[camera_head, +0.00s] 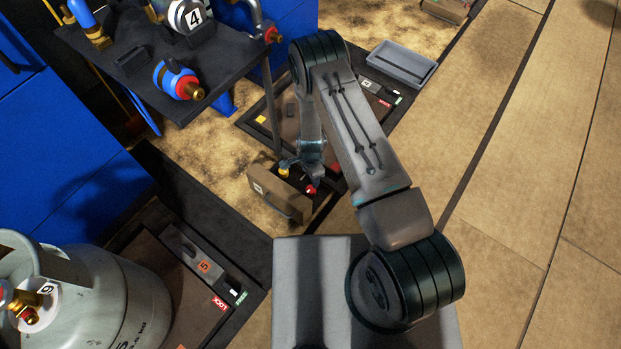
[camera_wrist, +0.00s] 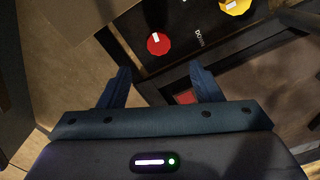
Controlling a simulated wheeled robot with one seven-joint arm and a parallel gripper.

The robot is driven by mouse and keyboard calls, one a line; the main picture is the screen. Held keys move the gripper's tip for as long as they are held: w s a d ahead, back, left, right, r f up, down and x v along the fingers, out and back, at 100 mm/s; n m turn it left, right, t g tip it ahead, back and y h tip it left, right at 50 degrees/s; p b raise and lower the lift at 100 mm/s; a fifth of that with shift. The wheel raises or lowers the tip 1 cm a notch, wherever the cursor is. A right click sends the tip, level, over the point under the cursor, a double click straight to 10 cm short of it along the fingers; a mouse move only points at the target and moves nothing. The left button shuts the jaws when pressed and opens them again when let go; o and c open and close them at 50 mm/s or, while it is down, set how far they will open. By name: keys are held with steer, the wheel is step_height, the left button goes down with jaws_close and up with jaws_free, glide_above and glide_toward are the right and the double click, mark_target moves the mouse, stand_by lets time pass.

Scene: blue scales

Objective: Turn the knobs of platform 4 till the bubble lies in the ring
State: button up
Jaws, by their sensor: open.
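A brown control box (camera_head: 279,198) stands on the floor in the head view, with a pale label too small to read. On its dark top are a red knob (camera_head: 311,190) and a yellow knob (camera_head: 284,172). The wrist view shows the red knob (camera_wrist: 159,43) with a white mark, the yellow knob (camera_wrist: 235,5) and the word "DOWN". My gripper (camera_wrist: 162,74) is open and empty, its fingertips apart from the red knob and just below it in the picture. A dark-framed platform (camera_head: 290,122) lies behind the box; its number is unclear. I see no bubble or ring.
A dark shelf (camera_head: 130,62) at upper left bears a part marked 4 (camera_head: 194,17) and a blue valve (camera_head: 178,80). A grey gas cylinder (camera_head: 115,300) stands at lower left, beside a scale display marked 5 (camera_head: 205,267). A grey tray (camera_head: 402,64) lies behind. Floor at right is clear.

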step_height(320, 180, up, 2)
steer(key=shift+r, duration=0.25)
steer(key=shift+r, duration=0.1)
stand_by(0.4)
